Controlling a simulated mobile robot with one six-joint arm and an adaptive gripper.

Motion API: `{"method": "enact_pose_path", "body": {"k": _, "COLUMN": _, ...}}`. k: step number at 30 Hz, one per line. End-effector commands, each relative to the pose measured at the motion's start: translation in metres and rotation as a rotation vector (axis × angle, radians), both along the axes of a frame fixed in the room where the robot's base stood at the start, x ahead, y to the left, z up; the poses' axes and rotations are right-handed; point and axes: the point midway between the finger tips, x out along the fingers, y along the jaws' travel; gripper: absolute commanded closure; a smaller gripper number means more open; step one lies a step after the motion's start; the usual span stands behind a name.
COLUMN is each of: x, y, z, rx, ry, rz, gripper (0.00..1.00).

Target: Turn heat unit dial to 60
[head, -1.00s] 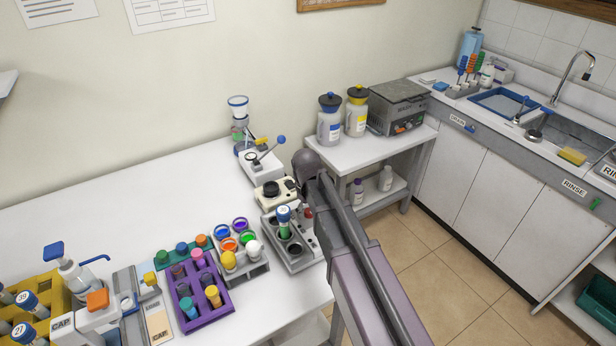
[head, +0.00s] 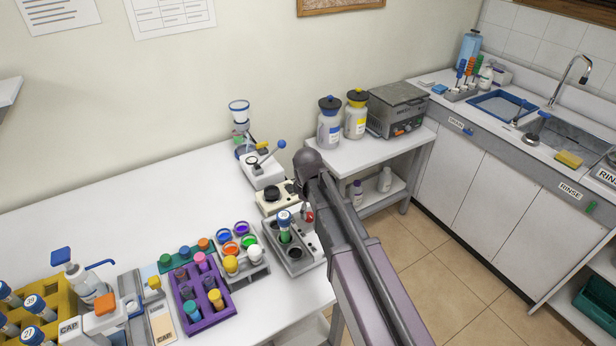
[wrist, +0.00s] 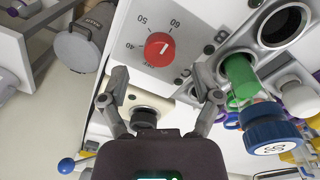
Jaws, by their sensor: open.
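The heat unit (head: 272,236) is a grey box with wells on the white table. A blue-capped tube with green content (head: 285,228) stands in one well. Its red dial (wrist: 159,47) lies on a pale panel marked 40, 50 and 60; a small pale mark shows on it, but I cannot tell the exact setting. The dial also shows in the head view (head: 308,216), beside my arm. My gripper (wrist: 160,84) is open and empty in the wrist view. Its fingertips are spread to either side, short of the dial in the picture. My arm hides the gripper in the head view.
The capped tube (wrist: 275,130) is close to the right finger in the wrist view. A cream unit with a black knob (head: 275,192) stands behind the heat unit. A cup rack (head: 258,268) and purple tube rack (head: 205,318) stand to the left. The back-left tabletop is clear.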

Motion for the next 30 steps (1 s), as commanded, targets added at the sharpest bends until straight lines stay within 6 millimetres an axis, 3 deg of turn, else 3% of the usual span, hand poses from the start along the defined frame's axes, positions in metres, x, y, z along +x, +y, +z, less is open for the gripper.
{"method": "enact_pose_path", "body": {"k": 30, "x": -0.005, "y": 0.002, "z": 0.09, "rx": 0.0, "ry": 0.0, "rz": -0.002, "gripper": 0.19}}
